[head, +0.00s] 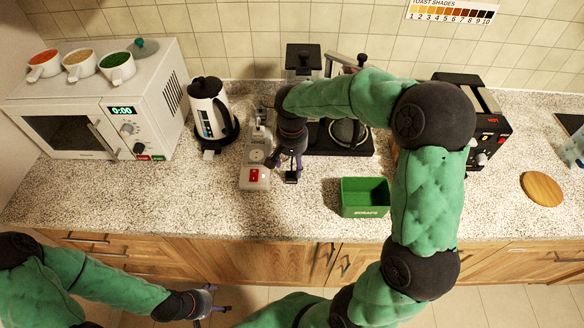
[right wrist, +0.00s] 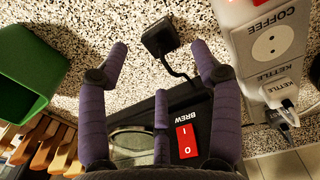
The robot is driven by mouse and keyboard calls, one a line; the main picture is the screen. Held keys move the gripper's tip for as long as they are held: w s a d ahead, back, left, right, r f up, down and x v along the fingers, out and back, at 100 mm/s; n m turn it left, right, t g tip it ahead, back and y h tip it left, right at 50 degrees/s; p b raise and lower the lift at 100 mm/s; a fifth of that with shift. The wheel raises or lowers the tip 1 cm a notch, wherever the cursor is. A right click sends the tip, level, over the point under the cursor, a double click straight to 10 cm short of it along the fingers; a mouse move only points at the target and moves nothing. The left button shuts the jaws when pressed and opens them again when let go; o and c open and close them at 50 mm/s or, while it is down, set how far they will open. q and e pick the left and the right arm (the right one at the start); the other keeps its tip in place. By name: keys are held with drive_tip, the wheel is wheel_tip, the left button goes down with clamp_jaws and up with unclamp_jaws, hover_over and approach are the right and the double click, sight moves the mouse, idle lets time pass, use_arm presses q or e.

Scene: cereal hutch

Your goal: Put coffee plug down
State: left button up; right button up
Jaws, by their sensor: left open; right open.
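The black coffee plug (head: 291,178) lies on the speckled counter, right of the power strip (head: 257,155). In the right wrist view the plug (right wrist: 160,36) sits just beyond the fingertips, and its cord runs back between the fingers. My right gripper (head: 290,164) is open above the counter, its purple fingers (right wrist: 158,50) spread and not closed on the plug. The strip's coffee socket (right wrist: 264,46) is empty; a white plug (right wrist: 280,92) is in the kettle socket. My left gripper (head: 212,301) is open and empty, low in front of the cabinets.
A green scraps bin (head: 365,211) stands right of the plug. The coffee maker (head: 340,139), with its red brew switch (right wrist: 186,140), is behind. A kettle (head: 210,110) and microwave (head: 100,110) stand left, a toaster (head: 485,125) right. The front counter strip is mostly clear.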

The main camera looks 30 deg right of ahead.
sight(292, 175)
wheel_tip(292, 175, up, 7)
drive_tip(key=p, duration=0.1)
drive_tip(key=shift+r, duration=0.15)
idle(0.5)
